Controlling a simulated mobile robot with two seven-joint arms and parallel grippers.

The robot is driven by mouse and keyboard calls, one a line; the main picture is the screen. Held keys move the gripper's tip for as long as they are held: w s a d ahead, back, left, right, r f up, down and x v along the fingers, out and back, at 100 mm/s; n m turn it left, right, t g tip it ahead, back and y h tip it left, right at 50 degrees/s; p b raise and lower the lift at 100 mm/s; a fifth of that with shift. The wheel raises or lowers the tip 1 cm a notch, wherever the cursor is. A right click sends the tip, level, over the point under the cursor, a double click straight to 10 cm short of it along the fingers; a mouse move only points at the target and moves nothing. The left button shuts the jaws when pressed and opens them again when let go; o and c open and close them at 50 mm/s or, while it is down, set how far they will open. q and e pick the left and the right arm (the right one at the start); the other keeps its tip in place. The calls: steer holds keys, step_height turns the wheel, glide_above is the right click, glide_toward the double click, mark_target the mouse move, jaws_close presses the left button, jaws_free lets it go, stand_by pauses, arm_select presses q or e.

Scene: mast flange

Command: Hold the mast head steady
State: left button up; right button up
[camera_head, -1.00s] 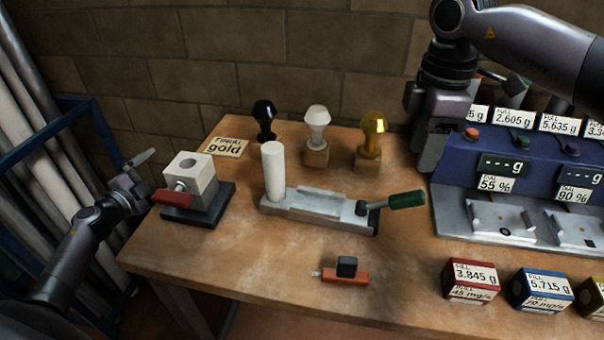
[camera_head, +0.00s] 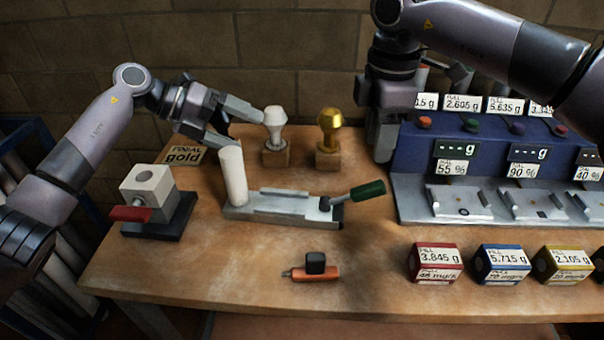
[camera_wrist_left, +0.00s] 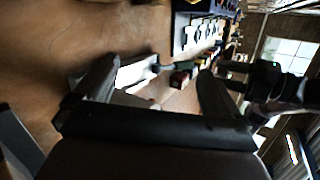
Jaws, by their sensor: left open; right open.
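A white upright post (camera_head: 232,175), which I take to be the mast head, stands at the left end of a grey metal fixture (camera_head: 285,207) with a green-handled lever (camera_head: 367,191). My left gripper (camera_head: 248,131) is open and empty, its fingers close to the post's top and apparently behind it; I cannot tell whether they touch. In the left wrist view the pale fixture (camera_wrist_left: 135,72) shows between the open fingers. My right gripper (camera_head: 383,150) hangs open at the back, left of the blue station. A white finial (camera_head: 275,125) and a gold finial (camera_head: 329,128) stand on wooden blocks.
A card (camera_head: 185,155) reads "gold". A pale block with a red handle (camera_head: 148,187) sits on a dark base at left. An orange tool (camera_head: 315,272) lies in front. The blue station (camera_head: 460,150) and small labelled boxes (camera_head: 434,262) fill the right.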

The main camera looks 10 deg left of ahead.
arm_select(q)
steer(key=s+d+r+m+g+y, duration=0.2)
steer(key=s+d+m+g+y, duration=0.1)
steer(key=d+m+y, duration=0.3)
steer(key=m+y, duration=0.5)
steer(key=m, duration=0.6)
glide_above(302, 206)
step_height(302, 206, down, 7)
steer(key=shift+f, duration=0.1)
steer(key=shift+f+m, duration=0.25)
steer(key=shift+m, duration=0.05)
step_height(302, 206, down, 7)
steer(key=shift+r, duration=0.15)
